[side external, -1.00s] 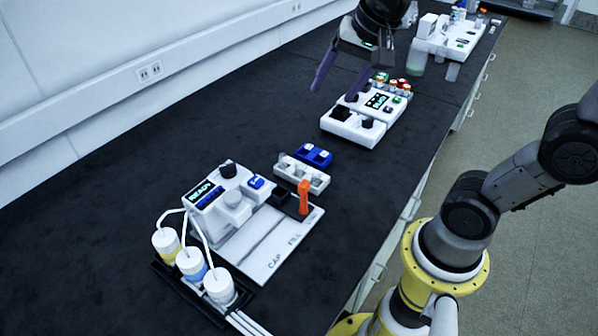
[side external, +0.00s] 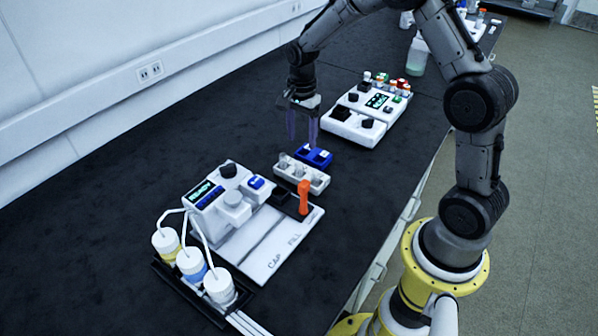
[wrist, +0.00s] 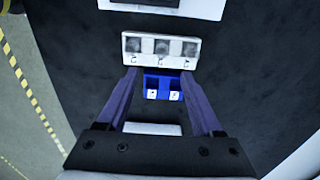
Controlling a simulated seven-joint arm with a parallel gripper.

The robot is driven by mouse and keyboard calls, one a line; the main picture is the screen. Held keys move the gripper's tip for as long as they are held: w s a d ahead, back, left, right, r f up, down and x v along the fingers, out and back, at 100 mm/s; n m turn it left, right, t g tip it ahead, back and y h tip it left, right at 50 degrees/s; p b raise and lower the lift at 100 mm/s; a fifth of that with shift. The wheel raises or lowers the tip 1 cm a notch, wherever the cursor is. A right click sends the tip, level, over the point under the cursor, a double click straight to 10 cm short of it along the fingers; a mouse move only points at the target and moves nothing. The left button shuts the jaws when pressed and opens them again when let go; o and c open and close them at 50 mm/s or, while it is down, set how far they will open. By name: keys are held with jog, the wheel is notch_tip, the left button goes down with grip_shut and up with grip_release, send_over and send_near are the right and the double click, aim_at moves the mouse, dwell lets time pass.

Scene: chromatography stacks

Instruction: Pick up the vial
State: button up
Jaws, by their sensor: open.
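A small white rack (side external: 301,177) with several positions stands in the middle of the dark bench. It holds small pale, clear-looking pieces that may be vials, too small to tell for certain. The rack also shows in the wrist view (wrist: 182,62), with three greyish round tops. A blue block (side external: 318,154) with two small white-topped pieces sits just behind it, and shows in the wrist view (wrist: 163,82). My gripper (side external: 302,144) points down with its two dark purple fingers apart and nothing between them. It hovers above and beside the blue block; in the wrist view the fingers (wrist: 160,72) straddle it.
A white filling machine (side external: 230,205) with a screen and a flat plate stands at front left. An orange upright piece (side external: 304,196) stands close to the white rack. Tubed bottles (side external: 191,264) stand in front. Another white device (side external: 365,120) sits behind. The bench's left side is clear.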

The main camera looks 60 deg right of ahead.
aim_at(299, 163)
notch_tip(299, 163, down, 4)
jog(key=shift+f, duration=0.25)
jog(key=shift+w+a+f, duration=0.1)
jog(key=shift+a+f, duration=0.1)
jog(key=shift+f, duration=1.15)
jog(key=shift+a+f, duration=0.2)
jog(key=shift+f, duration=1.1)
grip_shut()
